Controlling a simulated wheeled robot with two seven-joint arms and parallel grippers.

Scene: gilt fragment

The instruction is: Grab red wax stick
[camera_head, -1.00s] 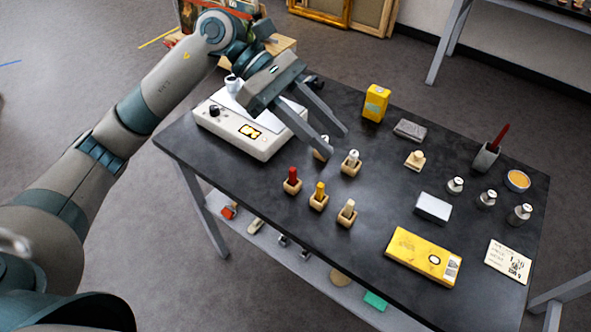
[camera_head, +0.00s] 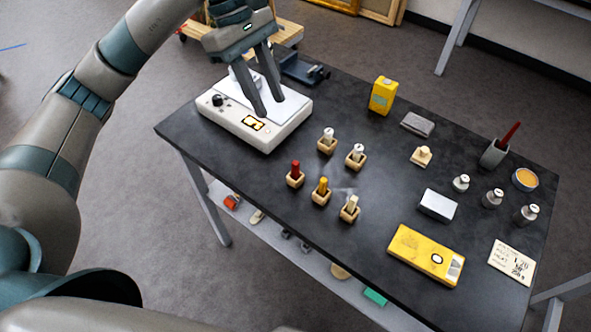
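The red wax stick (camera_head: 295,169) stands upright in a small wooden holder (camera_head: 296,181) near the front edge of the black table. A yellow stick (camera_head: 322,186) and pale sticks stand in similar holders beside it. My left gripper (camera_head: 269,106) is above the white scale-like device, up and left of the red stick and apart from it. Its two fingers point down with a gap between them, and nothing shows in the gap. My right gripper is not in view.
The white device (camera_head: 255,122) with a lit display fills the table's left end. A lower shelf (camera_head: 270,239) holds small items.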

